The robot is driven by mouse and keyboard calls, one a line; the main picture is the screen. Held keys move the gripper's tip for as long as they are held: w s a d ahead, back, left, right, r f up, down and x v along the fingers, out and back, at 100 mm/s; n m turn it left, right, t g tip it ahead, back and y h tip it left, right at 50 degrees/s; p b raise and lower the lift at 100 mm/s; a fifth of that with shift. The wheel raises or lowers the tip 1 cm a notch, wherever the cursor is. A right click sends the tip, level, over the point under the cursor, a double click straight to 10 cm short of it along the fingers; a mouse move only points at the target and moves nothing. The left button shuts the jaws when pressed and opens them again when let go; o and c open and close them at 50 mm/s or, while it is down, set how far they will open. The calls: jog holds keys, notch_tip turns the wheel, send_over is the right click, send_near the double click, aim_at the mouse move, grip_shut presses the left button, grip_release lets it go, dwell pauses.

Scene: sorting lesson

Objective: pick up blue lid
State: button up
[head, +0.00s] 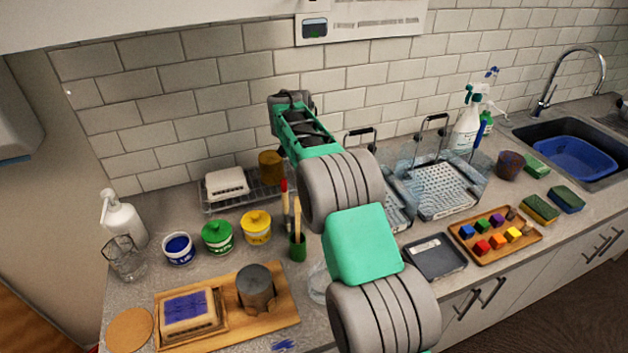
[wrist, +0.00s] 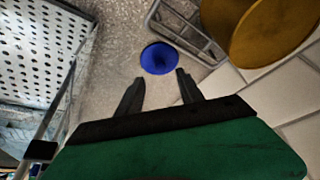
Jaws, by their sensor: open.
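In the head view I cannot make out this lid; my arm covers much of the counter there. My fingers are not clear in that view. A blue-labelled jar (head: 178,248) with blue at its top stands at the left.
A wire rack (wrist: 190,27) and a brownish-yellow canister (wrist: 270,32) are close on the right of the lid, near the tiled wall. A clear bin with a perforated tray (wrist: 40,50) is on the left.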

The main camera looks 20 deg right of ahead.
jog(key=p+x, duration=0.1)
jog(key=x, duration=0.4)
jog(key=shift+w+a+f, duration=0.1)
jog(key=shift+f, duration=0.05)
jog(key=shift+c, duration=0.5)
grip_shut()
